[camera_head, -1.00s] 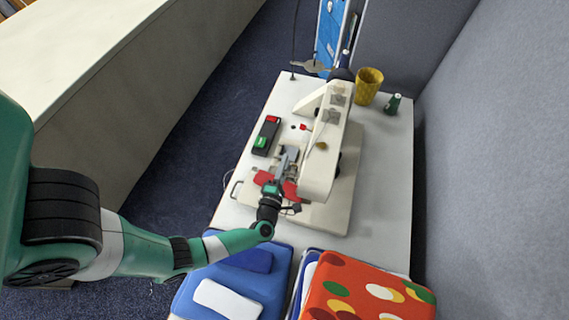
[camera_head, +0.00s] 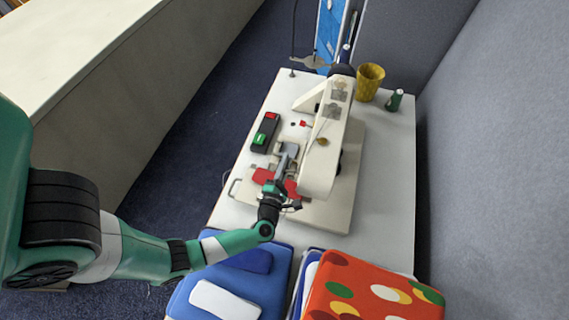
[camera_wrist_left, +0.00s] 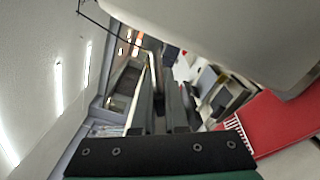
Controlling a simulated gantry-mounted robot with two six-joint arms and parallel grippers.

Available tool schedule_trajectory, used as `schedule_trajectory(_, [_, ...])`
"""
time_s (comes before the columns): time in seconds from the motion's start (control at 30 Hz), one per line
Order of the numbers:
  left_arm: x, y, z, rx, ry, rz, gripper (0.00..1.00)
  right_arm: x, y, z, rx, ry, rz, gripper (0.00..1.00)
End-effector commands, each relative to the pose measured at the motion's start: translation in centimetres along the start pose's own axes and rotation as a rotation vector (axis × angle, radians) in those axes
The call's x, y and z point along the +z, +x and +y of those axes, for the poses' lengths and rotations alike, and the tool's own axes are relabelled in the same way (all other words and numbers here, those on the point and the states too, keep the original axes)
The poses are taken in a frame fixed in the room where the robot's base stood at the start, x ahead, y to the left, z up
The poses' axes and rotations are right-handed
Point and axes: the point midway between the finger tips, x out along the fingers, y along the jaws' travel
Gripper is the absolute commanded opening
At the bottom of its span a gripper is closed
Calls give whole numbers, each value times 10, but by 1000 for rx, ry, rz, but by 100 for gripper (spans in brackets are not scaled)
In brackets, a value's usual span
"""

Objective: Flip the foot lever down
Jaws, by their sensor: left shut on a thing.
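A white sewing machine (camera_head: 322,150) stands on the white table, with red fabric (camera_head: 262,175) at its needle end. My left gripper (camera_head: 282,168) is beside the machine's head, over the bed near the red fabric. In the left wrist view its two dark fingers (camera_wrist_left: 163,100) are close together beside the machine's pale head (camera_wrist_left: 220,35). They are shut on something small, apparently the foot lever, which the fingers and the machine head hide. The lever's angle cannot be made out. The red fabric (camera_wrist_left: 265,122) also shows there at the right. My right gripper is not in view.
A black switch box (camera_head: 265,132) with red and green buttons lies left of the machine. A yellow cup (camera_head: 369,82) and a green spool (camera_head: 395,100) stand at the back right. Folded blue cloth (camera_head: 215,290) and spotted red cloth (camera_head: 375,290) lie in front.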

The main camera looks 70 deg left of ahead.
Motion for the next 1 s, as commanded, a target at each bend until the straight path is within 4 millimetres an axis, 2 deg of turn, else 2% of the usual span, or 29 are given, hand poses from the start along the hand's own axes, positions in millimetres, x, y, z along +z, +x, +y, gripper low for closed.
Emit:
schedule_trajectory(0.03, [-2, 0, -6, 0, -36, -1, 0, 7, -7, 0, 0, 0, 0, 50])
schedule_trajectory(0.2, [-1, 0, -13, 0, -154, 0, 0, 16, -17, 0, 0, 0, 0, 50])
schedule_trajectory(0.5, [2, 0, -18, -1, -292, -1, 0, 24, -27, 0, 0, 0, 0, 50])
schedule_trajectory(1.0, [3, 0, -18, -2, -324, 1, 0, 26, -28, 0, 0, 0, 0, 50])
